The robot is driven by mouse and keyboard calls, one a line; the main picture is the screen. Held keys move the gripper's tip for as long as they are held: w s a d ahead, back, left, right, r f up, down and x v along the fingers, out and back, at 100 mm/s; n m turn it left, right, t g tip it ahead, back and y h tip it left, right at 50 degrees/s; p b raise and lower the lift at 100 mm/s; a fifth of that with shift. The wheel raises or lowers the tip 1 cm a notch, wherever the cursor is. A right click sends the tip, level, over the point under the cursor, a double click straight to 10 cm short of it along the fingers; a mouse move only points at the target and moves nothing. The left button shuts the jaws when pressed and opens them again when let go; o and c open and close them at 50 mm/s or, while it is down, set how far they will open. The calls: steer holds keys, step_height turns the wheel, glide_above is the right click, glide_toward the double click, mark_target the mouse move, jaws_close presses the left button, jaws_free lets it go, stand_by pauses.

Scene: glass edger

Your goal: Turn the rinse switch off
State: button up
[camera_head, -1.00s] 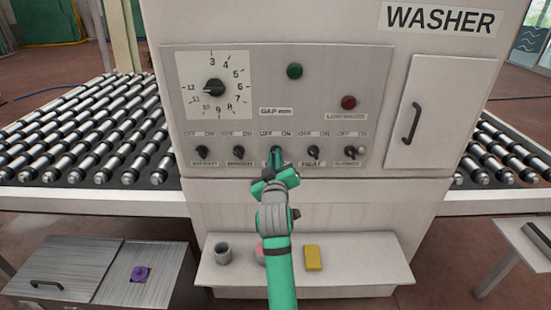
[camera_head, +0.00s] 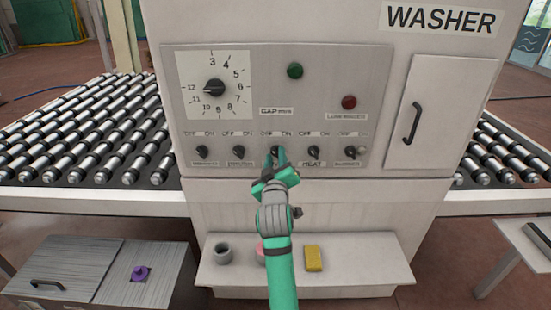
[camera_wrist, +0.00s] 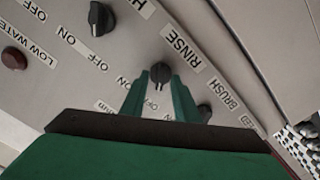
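The rinse switch (camera_wrist: 160,73) is a black rotary knob beside the RINSE label (camera_wrist: 183,47) in the wrist view. Its handle points down the picture, toward its OFF mark (camera_wrist: 151,104). In the head view it is the middle knob of the row, mostly hidden by my gripper (camera_head: 276,156). My gripper's green fingers (camera_wrist: 161,92) stand open on either side of the knob, with a narrow gap to it on each side. Contact with the knob cannot be made out.
Similar knobs flank it: the brush knob (camera_head: 239,152) on the left and the heat knob (camera_head: 313,152) on the right. Above are a dial (camera_head: 214,87), a green button (camera_head: 295,71) and a red one (camera_head: 348,102). A shelf (camera_head: 375,270) juts out below.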

steer(key=shift+s, duration=0.1)
steer(key=s, duration=1)
steer(key=shift+s, duration=0.35)
steer(key=s+a+f+m+g, duration=0.15)
steer(key=s+f+m, duration=0.25)
steer(key=s+f, duration=1.8)
steer(key=s+d+f+m, duration=0.1)
steer(key=s+f, duration=0.1)
steer(key=s, duration=1.1)
steer(key=s+d+f+m+g, duration=0.1)
steer(key=s+f+m, duration=0.1)
steer(key=s, duration=1.2)
steer(key=shift+f, duration=0.45)
